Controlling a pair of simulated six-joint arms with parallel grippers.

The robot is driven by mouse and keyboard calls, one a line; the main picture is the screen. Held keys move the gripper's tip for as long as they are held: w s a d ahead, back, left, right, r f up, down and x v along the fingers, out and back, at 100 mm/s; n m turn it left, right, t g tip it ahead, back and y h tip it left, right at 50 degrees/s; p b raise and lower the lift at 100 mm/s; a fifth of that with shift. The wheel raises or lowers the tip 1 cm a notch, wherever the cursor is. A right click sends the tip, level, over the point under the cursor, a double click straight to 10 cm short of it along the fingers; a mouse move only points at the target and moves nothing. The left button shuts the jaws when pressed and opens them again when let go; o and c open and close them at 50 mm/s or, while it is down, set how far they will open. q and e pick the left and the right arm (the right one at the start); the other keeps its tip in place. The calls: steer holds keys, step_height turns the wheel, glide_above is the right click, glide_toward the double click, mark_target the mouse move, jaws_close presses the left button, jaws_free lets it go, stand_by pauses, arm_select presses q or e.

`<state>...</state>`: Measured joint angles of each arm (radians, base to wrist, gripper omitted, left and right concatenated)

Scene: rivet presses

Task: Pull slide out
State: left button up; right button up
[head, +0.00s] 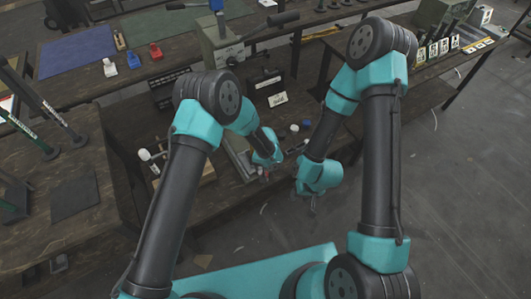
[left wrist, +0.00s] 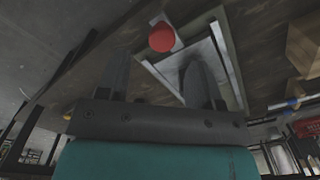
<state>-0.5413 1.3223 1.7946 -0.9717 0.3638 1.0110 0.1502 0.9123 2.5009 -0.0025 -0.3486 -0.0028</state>
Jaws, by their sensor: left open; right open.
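The slide (left wrist: 205,62) shows in the left wrist view as a pale metal plate in a rail frame, with a round red knob (left wrist: 162,37) at its end. My left gripper (left wrist: 157,68) is open, and the knob shows between and just beyond its fingers; one finger overlaps the plate in the picture. I cannot tell whether it touches. In the head view my left gripper (head: 265,176) is low at the bench's front edge, beside the pale frame (head: 238,158), and hides part of it. My right gripper (head: 308,203) hangs open and empty in front of the bench, to the right.
A lever press (head: 220,42) stands at the back of the bench, with a dark labelled box (head: 268,88) in front. A blue mat (head: 76,52) and small red, white and blue pieces lie back left. A white-headed rod (head: 145,155) stands left of the frame. Open floor lies at right.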

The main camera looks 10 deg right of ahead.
arm_select(q)
step_height(320, 180, up, 11)
stand_by(0.3)
steer(key=shift+r, duration=0.1)
steer(key=s+a+f+n+h, duration=0.1)
steer(key=s+a, duration=0.5)
steer(key=a, duration=0.6)
steer(key=s+a+f+n+h, duration=0.1)
steer(key=s+a+f+n, duration=0.2)
steer(key=a, duration=0.9)
steer(key=s+a+f+n+h, duration=0.1)
steer(key=s+a+f+n, duration=0.1)
steer(key=s+a, duration=0.6)
steer(key=a+n, duration=0.1)
steer(key=a, duration=0.3)
steer(key=shift+s+f+t+h, duration=0.2)
steer(key=shift+s+t+h, duration=0.1)
steer(key=shift+t+h, duration=0.1)
